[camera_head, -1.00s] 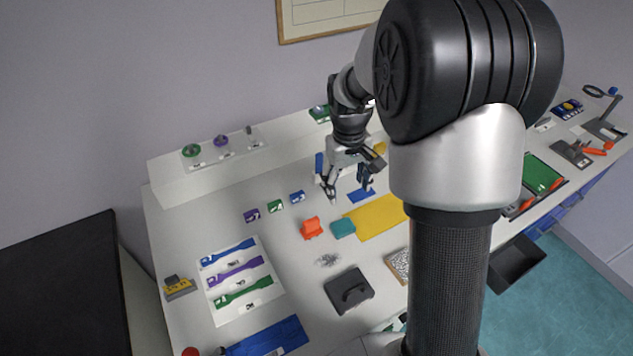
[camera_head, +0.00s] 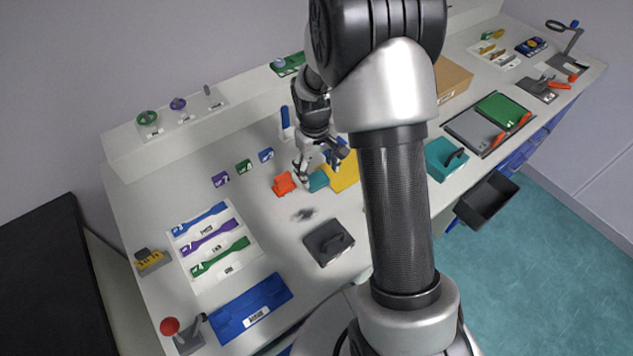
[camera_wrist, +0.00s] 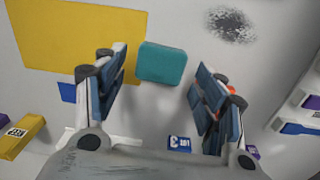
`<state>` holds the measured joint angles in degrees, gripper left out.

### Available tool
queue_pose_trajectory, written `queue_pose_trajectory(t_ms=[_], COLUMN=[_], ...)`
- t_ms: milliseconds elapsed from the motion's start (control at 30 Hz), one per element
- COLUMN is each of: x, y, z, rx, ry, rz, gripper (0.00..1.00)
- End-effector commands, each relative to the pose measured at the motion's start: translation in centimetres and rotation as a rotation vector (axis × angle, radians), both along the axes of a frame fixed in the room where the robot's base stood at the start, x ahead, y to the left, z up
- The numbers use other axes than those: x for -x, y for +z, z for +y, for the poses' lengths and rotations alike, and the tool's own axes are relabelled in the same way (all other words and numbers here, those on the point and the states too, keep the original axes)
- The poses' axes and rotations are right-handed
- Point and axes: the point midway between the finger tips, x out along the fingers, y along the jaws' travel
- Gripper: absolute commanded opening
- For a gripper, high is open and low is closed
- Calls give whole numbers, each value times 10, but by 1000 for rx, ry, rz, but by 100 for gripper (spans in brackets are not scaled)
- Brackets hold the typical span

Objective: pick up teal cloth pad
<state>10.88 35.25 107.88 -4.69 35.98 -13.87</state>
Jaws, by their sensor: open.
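The teal cloth pad (camera_wrist: 162,64) lies flat on the table beside a yellow mat, and in the wrist view it shows between and ahead of my open fingers. In the head view the teal pad (camera_head: 318,181) is close to my gripper, which hovers by it. My gripper (camera_wrist: 158,85) is open and empty, with a finger on each side of the pad in the picture. It also shows in the head view (camera_head: 319,169). I cannot tell its exact height above the pad.
The yellow mat (camera_wrist: 75,35) lies next to the pad. An orange object (camera_head: 284,184) is close by on the other side, partly behind a finger in the wrist view.

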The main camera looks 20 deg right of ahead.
Motion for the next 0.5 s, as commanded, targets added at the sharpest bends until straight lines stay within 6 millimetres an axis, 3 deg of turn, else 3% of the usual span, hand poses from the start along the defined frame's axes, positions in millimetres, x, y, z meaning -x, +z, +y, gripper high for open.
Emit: queue_pose_trajectory(t_ms=[100,233,500], x=[1,1,0], y=[-24,-40,-41], z=[2,0,0], rx=[-1,-1,0], ry=[1,1,1], rz=[4,3,2], gripper=[64,64,64])
